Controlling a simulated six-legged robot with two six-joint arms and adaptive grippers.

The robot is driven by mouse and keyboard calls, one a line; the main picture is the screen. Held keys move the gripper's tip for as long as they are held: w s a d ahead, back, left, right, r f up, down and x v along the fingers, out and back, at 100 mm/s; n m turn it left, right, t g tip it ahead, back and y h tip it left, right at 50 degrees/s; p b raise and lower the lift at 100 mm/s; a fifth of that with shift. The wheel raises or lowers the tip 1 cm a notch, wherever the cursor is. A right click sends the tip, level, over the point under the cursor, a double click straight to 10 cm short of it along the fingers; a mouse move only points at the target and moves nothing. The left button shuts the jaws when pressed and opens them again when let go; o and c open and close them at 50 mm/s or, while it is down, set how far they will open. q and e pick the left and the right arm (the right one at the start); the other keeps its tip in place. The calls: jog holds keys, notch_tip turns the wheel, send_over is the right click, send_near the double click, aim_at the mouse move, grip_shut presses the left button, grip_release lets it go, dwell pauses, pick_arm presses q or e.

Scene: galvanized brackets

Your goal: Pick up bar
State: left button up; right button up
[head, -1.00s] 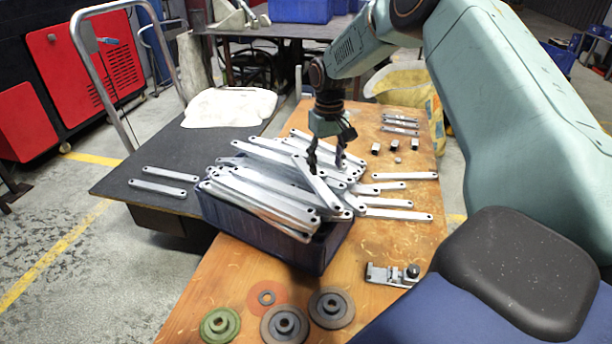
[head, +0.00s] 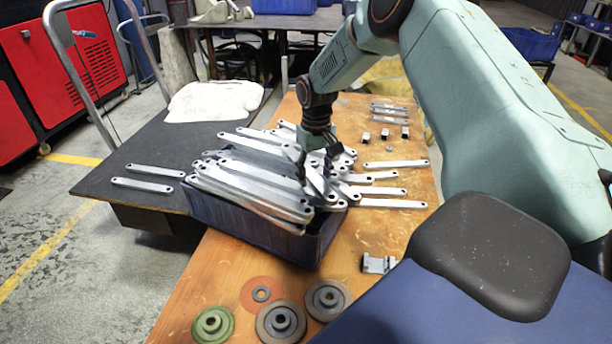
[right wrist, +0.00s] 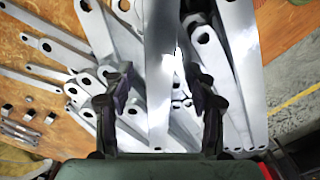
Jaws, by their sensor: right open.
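Many flat silver bars (head: 245,190) with a hole at each end lie piled in and over a dark blue crate (head: 255,232) on the wooden bench. My right gripper (head: 314,172) is open and points down into the right part of the pile. In the right wrist view its two fingers (right wrist: 160,108) stand apart, with one bar (right wrist: 160,65) running lengthwise between them. I cannot tell whether either finger touches a bar. The gripper hides some bars beneath it in the head view. My left gripper is not in view.
Two bars (head: 142,184) lie on the dark cart at left, near a white cloth (head: 220,102). Loose bars (head: 393,204) lie right of the crate. Small metal blocks (head: 385,134) sit behind; round flanges (head: 281,321) and a bracket (head: 378,263) sit in front.

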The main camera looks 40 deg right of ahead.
jog(key=shift+d+f, duration=0.1)
jog(key=shift+c, duration=0.2)
jog(key=shift+w, duration=0.1)
grip_shut()
dwell(0.4)
